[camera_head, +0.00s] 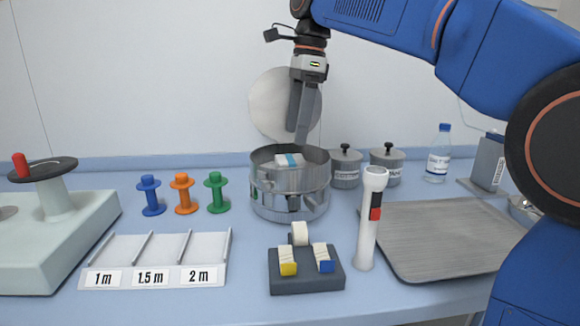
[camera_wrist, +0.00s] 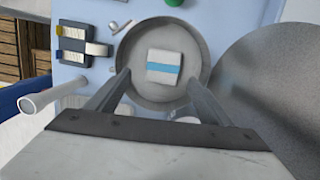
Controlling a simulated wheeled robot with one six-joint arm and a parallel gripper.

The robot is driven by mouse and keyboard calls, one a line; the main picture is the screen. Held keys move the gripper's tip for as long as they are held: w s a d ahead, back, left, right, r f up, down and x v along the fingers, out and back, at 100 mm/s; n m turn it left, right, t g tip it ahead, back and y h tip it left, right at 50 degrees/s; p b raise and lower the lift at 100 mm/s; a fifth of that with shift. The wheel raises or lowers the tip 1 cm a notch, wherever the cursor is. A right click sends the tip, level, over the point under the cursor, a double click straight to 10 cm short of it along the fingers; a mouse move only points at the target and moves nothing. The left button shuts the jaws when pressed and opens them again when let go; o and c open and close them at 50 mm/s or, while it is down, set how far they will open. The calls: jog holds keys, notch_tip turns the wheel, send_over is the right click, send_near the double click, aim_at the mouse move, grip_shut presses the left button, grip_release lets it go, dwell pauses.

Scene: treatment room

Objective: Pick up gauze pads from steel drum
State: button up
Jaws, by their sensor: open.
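The steel drum (camera_head: 290,200) stands near the middle of the table with its round lid (camera_head: 281,105) raised behind it. A white stack of gauze pads with a blue band (camera_head: 290,160) lies inside it. In the wrist view the gauze pads (camera_wrist: 164,67) lie on the floor of the drum (camera_wrist: 199,45), near its middle. My gripper (camera_head: 300,142) points down over the drum's back edge, in front of the lid. In the wrist view my gripper (camera_wrist: 160,82) is open and empty, its fingers apart on either side of the drum's near part. Finger contact with the drum is not clear.
A white-and-red torch (camera_head: 370,215) stands front right of the drum, and a dark block with rolls (camera_head: 306,275) stands in front. Two lidded pots (camera_head: 345,168) are behind right. A grey tray (camera_head: 440,235) lies right. Coloured spools (camera_head: 183,195) stand left.

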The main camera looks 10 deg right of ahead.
aim_at(292, 159)
jog(key=shift+w+a+f, duration=0.1)
jog(key=shift+a+f, duration=0.1)
jog(key=shift+f, duration=1.2)
jog(key=shift+w+a+f, duration=0.1)
jog(key=shift+a+f, duration=0.1)
jog(key=shift+f, duration=1.15)
jog(key=shift+a+f, duration=0.2)
jog(key=shift+f, duration=1.2)
jog(key=shift+c, duration=0.5)
jog(key=c, duration=1)
